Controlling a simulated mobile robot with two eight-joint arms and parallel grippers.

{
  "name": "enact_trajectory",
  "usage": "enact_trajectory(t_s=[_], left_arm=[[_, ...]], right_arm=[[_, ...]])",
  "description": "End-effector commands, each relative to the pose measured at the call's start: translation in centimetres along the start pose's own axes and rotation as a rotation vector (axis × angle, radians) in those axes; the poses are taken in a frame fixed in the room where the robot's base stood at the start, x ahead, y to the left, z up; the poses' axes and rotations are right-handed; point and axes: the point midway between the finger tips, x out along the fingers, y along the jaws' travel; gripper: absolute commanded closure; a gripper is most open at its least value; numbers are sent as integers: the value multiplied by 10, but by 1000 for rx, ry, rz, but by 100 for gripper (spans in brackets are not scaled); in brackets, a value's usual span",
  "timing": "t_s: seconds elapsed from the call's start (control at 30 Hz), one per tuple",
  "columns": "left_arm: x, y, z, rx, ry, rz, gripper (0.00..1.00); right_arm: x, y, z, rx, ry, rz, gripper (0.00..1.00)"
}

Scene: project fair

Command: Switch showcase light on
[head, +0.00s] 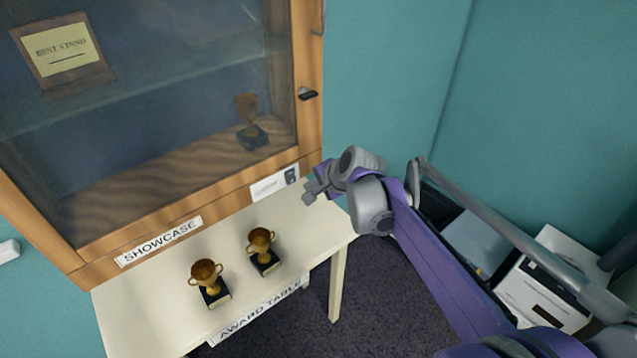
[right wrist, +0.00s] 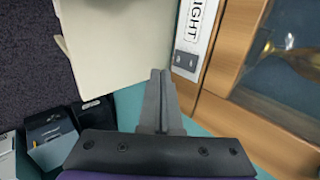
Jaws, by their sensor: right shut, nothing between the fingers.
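The showcase (head: 312,60) is a wooden cabinet with a glass front, and its inside looks dim. On its lower frame is a white label plate (head: 266,188) with a small grey switch panel (head: 291,176) at its right end. In the right wrist view the plate reads "IGHT" (right wrist: 201,18), with the switch panel (right wrist: 186,61) below the letters. My right gripper (head: 309,191) is shut and empty, close to the switch panel. In the right wrist view its fingertips (right wrist: 159,73) are just left of the panel, apparently not touching. My left gripper is not in view.
Two small trophies (head: 211,288) (head: 263,256) stand on the cream award table (head: 150,308) in front of the showcase. Another trophy (head: 250,122) is behind the glass. Boxes (head: 545,285) stand on the floor at the right, beside the teal wall.

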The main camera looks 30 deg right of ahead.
Motion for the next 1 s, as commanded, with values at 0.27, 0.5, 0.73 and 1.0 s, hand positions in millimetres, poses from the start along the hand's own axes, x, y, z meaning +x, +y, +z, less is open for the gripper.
enact_trajectory(t_s=[0.27,0.5,0.73,1.0], left_arm=[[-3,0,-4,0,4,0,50],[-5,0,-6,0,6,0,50],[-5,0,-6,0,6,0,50],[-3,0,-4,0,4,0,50]], right_arm=[[45,-16,0,-2,-1,-1,100],[58,-25,0,0,0,0,100],[58,-25,0,0,0,1,100],[62,-26,0,0,0,1,100]])
